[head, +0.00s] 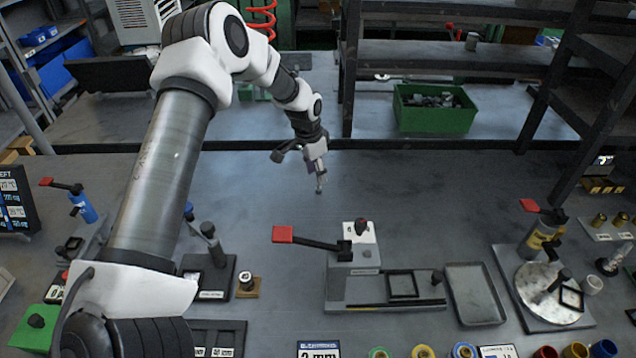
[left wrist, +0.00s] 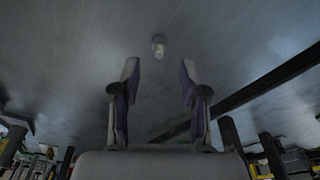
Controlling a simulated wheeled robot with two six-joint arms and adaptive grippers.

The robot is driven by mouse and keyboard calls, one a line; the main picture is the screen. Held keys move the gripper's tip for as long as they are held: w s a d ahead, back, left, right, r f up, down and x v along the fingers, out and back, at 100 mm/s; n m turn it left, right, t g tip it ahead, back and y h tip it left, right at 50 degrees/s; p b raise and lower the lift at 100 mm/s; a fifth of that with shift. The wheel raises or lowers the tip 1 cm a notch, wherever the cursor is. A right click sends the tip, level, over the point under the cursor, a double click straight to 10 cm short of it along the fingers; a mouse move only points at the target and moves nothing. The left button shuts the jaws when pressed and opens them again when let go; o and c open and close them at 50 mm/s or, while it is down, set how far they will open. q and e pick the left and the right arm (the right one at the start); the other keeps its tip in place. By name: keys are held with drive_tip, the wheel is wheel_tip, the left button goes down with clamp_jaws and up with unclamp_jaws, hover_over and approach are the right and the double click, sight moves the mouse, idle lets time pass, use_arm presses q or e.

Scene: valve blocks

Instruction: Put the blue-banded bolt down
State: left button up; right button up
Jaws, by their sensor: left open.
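My left gripper (head: 318,178) points down over the bare middle of the grey bench, behind the fixture with the red lever. In the left wrist view its two fingers (left wrist: 159,85) are spread wide with nothing between them. A small pale metal piece, apparently the bolt (left wrist: 159,46), is on the bench just beyond the fingertips, apart from both. In the head view it shows as a small dark bit (head: 319,189) under the gripper. No blue band can be made out on it. My right gripper is not in view.
A fixture with a red lever (head: 283,235) stands in front, beside an empty grey tray (head: 475,294). A round turntable fixture (head: 548,294) is at right. A green bin (head: 434,108) and shelf posts stand behind. The bench around the gripper is clear.

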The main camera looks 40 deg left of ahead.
sight(319, 188)
use_arm(q)
wheel_tip(319, 188, up, 6)
drive_tip(key=s, duration=0.1)
drive_tip(key=shift+b, duration=0.3)
drive_tip(key=shift+o, duration=0.5)
drive_tip(key=shift+s+a+r, duration=0.1)
drive_tip(key=shift+r, duration=0.3)
drive_tip(key=f, duration=0.3)
drive_tip(key=w+f+m+t+h+p, duration=0.1)
drive_tip(key=f, duration=0.3)
drive_tip(key=f+t, duration=0.1)
drive_tip(key=f, duration=0.3)
drive_tip(key=shift+w+d+f, duration=0.2)
drive_tip(key=shift+w+d, duration=0.05)
drive_tip(key=shift+f, duration=0.15)
clamp_jaws()
